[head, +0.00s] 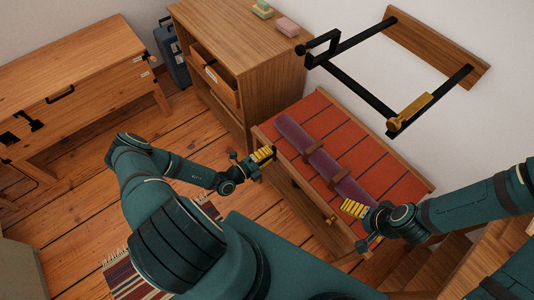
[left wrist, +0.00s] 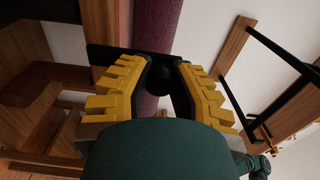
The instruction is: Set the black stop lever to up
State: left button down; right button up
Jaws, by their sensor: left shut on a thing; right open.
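My left gripper (head: 264,155) is at the near left edge of the red-topped chest (head: 402,192). In the left wrist view its yellow-padded fingers (left wrist: 166,75) are closed around a black knobbed part, which looks like the black stop lever (left wrist: 160,93). A flat black piece (left wrist: 100,55) lies just beyond the fingertips. The fingers hide much of the lever, and I cannot tell its setting. My right gripper (head: 353,208) is open and empty by the near right part of the chest top.
A purple roll (head: 292,132) with brown straps lies along the chest top. A black wall frame (head: 345,78) with a brass piece (head: 396,123) juts out above. A wooden cabinet (head: 240,38) stands behind left; a desk (head: 70,75) is far left. Floor between is clear.

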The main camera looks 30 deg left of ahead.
pick_arm(q)
jog(key=shift+a, duration=0.25)
jog(key=c, duration=0.8)
grip_release()
jog(key=shift+o, duration=0.2)
jog(key=v, duration=1.2)
jog(key=shift+d, duration=0.15)
